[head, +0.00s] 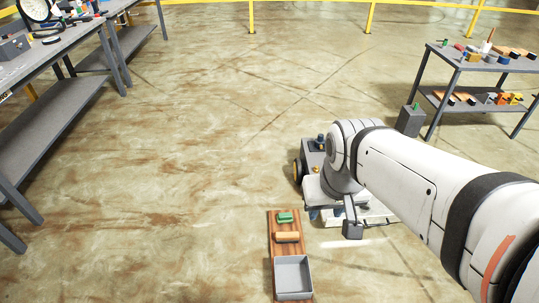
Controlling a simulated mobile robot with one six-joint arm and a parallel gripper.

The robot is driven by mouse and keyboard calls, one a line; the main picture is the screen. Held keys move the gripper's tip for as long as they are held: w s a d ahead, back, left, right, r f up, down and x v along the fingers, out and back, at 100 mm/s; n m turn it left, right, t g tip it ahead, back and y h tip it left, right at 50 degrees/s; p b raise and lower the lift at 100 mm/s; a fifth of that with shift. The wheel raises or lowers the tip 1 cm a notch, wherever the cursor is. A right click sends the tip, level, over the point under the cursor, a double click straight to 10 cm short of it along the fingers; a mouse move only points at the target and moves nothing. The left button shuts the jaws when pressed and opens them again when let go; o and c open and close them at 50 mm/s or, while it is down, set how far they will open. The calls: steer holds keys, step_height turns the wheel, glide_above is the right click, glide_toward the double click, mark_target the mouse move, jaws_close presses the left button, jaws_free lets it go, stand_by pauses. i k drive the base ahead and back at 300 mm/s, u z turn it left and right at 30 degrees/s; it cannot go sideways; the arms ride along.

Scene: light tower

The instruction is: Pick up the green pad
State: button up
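A small green pad (285,217) lies at the far end of a brown wooden board (273,252) low in the middle of the head view. An orange-tan block (287,237) lies just in front of it on the board. My arm reaches in from the lower right. My gripper (352,229) points down to the right of the board, apart from the green pad. Its fingers are too small and too dark to show whether it is open or shut. I see nothing clearly held in it.
A grey open tray (278,291) sits on the board's near end. A grey workbench (50,62) with tools stands at left. A shelf cart (462,62) with small items and a grey box (410,120) stand at right. Yellow railing (371,17) runs behind. The middle floor is clear.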

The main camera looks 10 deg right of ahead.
mark_target(284, 217)
steer(key=u, duration=1.6)
steer(key=i, duration=3.4)
steer(key=z, duration=3.85)
steer(key=i, duration=0.4)
steer(key=z, duration=0.2)
